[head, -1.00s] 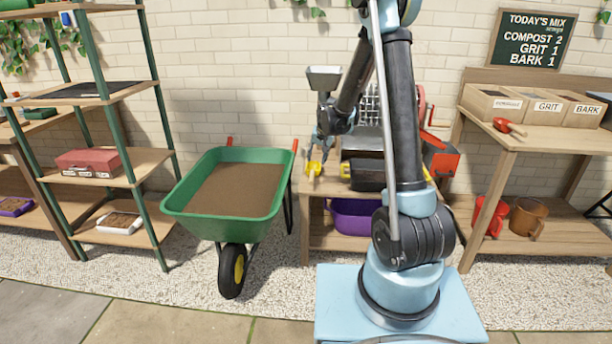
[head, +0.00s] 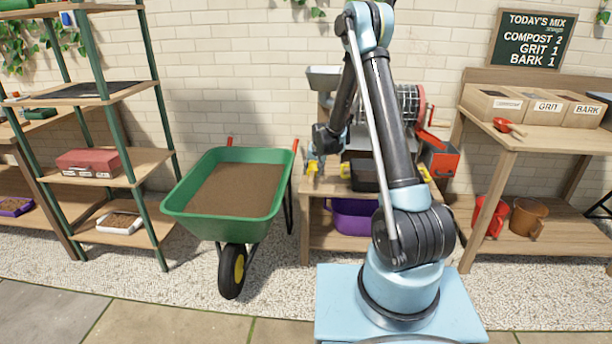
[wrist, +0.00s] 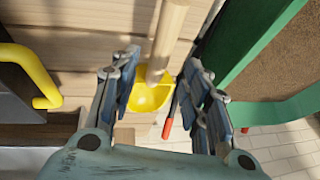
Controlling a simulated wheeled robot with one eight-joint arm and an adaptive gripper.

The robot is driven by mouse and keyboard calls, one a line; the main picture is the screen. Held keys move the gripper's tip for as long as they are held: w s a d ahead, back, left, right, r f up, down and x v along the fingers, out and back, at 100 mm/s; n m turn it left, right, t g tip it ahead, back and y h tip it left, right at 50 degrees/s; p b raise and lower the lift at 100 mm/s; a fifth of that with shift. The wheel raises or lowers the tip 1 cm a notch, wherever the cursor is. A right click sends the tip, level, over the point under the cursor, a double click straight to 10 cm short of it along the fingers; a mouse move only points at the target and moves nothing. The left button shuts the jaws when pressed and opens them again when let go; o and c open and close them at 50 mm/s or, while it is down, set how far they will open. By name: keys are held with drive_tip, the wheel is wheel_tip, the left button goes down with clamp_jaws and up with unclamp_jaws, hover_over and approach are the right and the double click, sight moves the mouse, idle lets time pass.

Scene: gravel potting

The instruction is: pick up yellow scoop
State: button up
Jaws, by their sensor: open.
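The yellow scoop (wrist: 150,92) shows in the wrist view between my gripper's blue fingers. Its pale wooden handle points to the top of that picture. My gripper (wrist: 160,72) is open, with one finger on each side of the scoop and a visible gap to each. In the head view the scoop (head: 311,170) is at the left end of the wooden bench, small and partly hidden by my gripper (head: 315,162). I cannot tell the exact height of the fingers over it.
A green wheelbarrow (head: 167,205) full of brown soil stands just left of the bench (head: 318,242). A dark machine with a yellow handle (wrist: 45,88) is close on the other side. A purple tub (head: 352,218) sits on the lower shelf.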

sight(313, 173)
drive_tip(key=shift+x, duration=2.45)
drive_tip(key=shift+d, duration=0.15)
clamp_jaws()
